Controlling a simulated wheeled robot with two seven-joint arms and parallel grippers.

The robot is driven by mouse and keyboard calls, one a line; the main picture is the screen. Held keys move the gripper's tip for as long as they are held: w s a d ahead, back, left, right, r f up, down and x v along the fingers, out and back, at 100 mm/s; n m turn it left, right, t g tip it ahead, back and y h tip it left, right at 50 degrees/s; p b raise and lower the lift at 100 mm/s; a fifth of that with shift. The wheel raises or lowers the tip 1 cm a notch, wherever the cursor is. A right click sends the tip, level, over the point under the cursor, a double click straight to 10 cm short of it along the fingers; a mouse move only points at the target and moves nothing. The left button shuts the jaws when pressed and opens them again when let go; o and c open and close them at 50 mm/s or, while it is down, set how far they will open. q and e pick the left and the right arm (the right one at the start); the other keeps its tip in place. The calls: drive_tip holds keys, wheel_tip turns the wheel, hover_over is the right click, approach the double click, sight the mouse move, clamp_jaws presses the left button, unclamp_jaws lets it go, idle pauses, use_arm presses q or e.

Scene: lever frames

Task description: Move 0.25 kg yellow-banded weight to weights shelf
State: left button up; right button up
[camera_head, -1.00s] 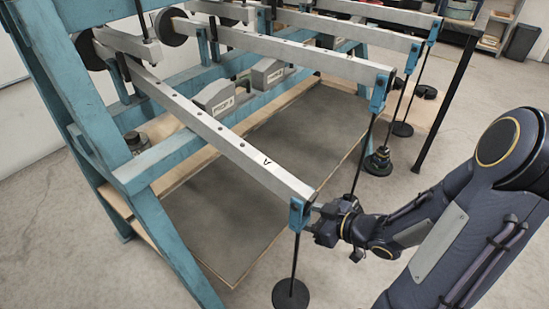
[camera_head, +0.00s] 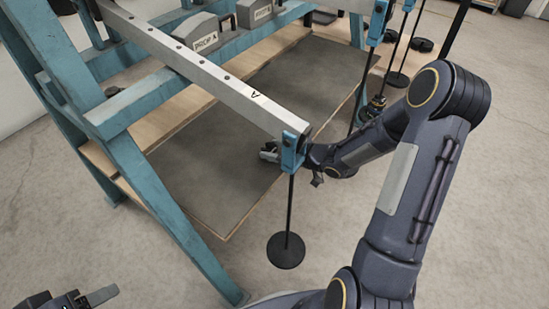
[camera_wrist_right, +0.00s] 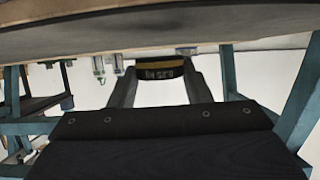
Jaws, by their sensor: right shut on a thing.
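My right gripper (camera_head: 268,152) is just behind the blue clip at the end of lever A, over the grey-topped board. In the right wrist view the gripper (camera_wrist_right: 160,79) is shut on a small black weight with a yellow band (camera_wrist_right: 163,68). Its pale lettering appears upside down. The weight cannot be made out in the head view. My left gripper (camera_head: 85,298) shows only in part at the bottom left, and its opening is unclear. No shelf is clearly marked as the weights shelf.
Lever A (camera_head: 205,75) slopes across the blue frame (camera_head: 150,205). A rod with a black disc (camera_head: 286,250) hangs from its end clip (camera_head: 291,150), close to my right arm. The grey-topped board (camera_head: 215,185) is bare below. Other hanging rods and discs stand behind.

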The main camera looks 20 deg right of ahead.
use_arm(q)
drive_tip(key=shift+f+b, duration=0.4)
drive_tip(key=shift+f, duration=0.45)
use_arm(e)
drive_tip(key=shift+f, duration=1.3)
drive_tip(key=shift+f, duration=0.2)
drive_tip(key=o, duration=1)
drive_tip(key=shift+s, duration=0.1)
use_arm(q)
drive_tip(key=shift+f, duration=0.1)
use_arm(e)
drive_tip(key=shift+r, duration=0.15)
